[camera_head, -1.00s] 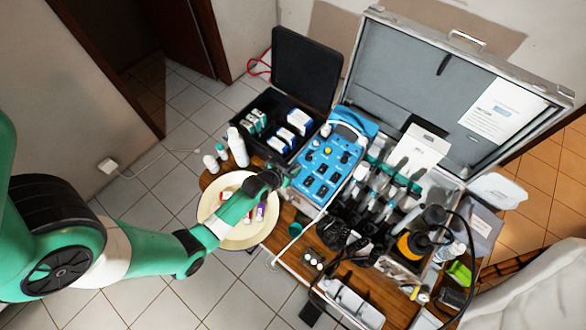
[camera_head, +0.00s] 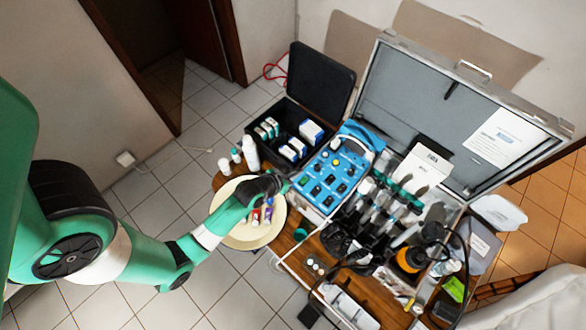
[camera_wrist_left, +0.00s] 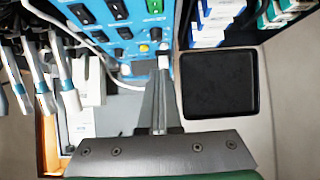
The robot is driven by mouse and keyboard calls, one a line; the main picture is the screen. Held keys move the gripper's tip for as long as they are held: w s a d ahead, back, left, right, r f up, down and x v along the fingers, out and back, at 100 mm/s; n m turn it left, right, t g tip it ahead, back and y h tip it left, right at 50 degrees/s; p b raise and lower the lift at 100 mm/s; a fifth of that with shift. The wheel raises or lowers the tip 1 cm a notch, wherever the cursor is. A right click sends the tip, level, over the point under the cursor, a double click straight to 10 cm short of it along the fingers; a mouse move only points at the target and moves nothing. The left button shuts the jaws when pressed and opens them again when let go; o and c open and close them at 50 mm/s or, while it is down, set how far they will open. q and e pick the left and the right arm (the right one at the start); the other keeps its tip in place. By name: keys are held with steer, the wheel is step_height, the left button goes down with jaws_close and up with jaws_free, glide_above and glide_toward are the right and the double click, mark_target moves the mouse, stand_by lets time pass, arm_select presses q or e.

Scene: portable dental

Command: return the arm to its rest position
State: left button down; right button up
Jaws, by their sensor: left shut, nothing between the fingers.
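My left arm comes in from the left in the head view. My left gripper (camera_head: 284,183) is over the right rim of a round cream tray (camera_head: 230,236), close beside the left edge of a blue control unit (camera_head: 327,177). In the left wrist view, the gripper's fingers (camera_wrist_left: 160,100) are together with nothing between them, and the blue unit (camera_wrist_left: 125,30) fills the top beyond the tips. My right arm and gripper do not show.
An open metal case (camera_head: 425,95) with several dental handpieces (camera_head: 385,200) stands right of the blue unit. A black case (camera_head: 325,75) with small boxes is behind. White bottles (camera_head: 250,152) stand behind the tray, with small coloured items on it. Open floor lies left.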

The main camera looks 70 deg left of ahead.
arm_select(q)
steer(key=shift+v, duration=1.15)
steer(key=shift+w+r, duration=0.15)
steer(key=shift+r, duration=0.05)
